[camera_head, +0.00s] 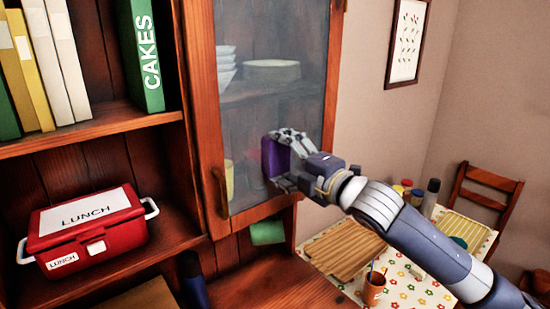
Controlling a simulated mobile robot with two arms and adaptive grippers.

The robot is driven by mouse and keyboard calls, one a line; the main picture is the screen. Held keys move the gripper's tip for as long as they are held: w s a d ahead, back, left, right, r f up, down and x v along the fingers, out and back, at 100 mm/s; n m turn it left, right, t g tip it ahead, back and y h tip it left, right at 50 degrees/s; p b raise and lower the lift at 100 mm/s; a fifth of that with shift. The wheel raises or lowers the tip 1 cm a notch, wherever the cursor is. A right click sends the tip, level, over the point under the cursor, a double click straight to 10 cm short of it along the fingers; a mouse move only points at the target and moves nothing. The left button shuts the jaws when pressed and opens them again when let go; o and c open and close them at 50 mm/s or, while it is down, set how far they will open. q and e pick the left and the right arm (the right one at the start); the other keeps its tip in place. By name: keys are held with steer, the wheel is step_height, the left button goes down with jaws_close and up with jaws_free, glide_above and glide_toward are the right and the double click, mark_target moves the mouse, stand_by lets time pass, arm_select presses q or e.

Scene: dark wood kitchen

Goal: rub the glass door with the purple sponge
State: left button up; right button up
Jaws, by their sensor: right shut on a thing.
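The glass door (262,110) is the wood-framed glass panel of the cabinet, in the middle of the head view. It looks hazy, and bowls and plates show through it. My right gripper (284,160) is shut on the purple sponge (269,157) in front of the lower right part of the glass. The sponge is held on edge, facing the pane. It appears to be at or very near the glass, but I cannot tell for sure that it touches. Fingers hide part of the sponge. My left gripper is not in view.
A wooden handle (221,192) sits on the door frame's left side. A red lunch box (86,228) and books (140,55) fill the shelves at left. A table (405,285) with a mug (373,289) and jars lies below my right arm, with a chair (484,200) behind.

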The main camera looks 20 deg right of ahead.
steer(key=d, duration=0.1)
steer(key=w+d+p, duration=0.1)
steer(key=d, duration=0.1)
steer(key=w+d, duration=0.1)
steer(key=d, duration=0.1)
steer(key=shift+d+f+p, duration=0.15)
steer(key=shift+d+p, duration=0.05)
steer(key=shift+p, duration=0.2)
steer(key=shift+s, duration=0.1)
steer(key=b+v, duration=0.3)
steer(key=v, duration=0.2)
steer(key=shift+s+d+b, duration=0.1)
steer(key=shift+s+b, duration=0.25)
stand_by(0.3)
